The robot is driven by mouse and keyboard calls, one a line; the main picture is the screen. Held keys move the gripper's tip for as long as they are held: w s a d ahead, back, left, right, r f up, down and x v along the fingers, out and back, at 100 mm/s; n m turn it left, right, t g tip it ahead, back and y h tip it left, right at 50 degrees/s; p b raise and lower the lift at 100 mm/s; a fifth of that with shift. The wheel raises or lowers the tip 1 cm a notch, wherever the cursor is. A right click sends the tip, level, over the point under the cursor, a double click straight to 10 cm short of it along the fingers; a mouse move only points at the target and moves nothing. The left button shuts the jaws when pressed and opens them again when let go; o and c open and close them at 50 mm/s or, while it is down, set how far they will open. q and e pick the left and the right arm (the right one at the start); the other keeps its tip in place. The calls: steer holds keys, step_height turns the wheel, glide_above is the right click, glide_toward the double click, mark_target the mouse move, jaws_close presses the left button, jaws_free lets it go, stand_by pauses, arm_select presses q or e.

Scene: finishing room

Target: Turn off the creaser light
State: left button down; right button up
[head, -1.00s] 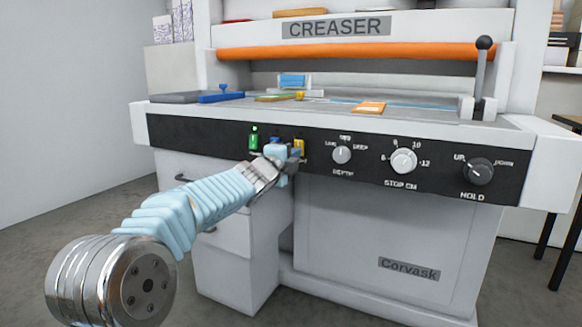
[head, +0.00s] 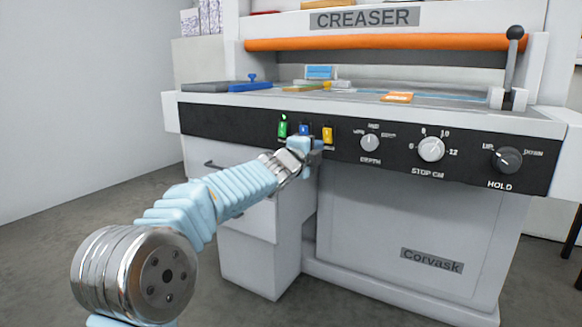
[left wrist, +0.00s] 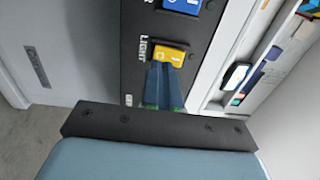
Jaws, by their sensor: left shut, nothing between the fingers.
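The creaser (head: 365,17) is a large white machine with a black control panel. A yellow rocker switch (head: 328,136) sits on the panel, right of a blue one. In the left wrist view the yellow switch (left wrist: 168,55) has the word LIGHT printed beside it. My left gripper (head: 312,145) is shut and empty, in front of the panel just below the blue and yellow switches. In the left wrist view its blue fingertips (left wrist: 166,68) overlap the near edge of the yellow switch; I cannot tell if they touch it. My right gripper is not in view.
A green switch (head: 283,127) and a blue switch (head: 305,129) are close by. The depth knob (head: 370,142), stop knob (head: 431,149) and hold knob (head: 508,160) lie to the right. An orange bar (head: 380,42) and a lever (head: 515,55) are above.

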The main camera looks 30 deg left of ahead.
arm_select(q)
steer(key=s+f+b, duration=0.1)
steer(key=s+b, duration=0.2)
steer(key=s, duration=0.7)
steer(key=shift+a, duration=0.45)
steer(key=shift+s, duration=0.1)
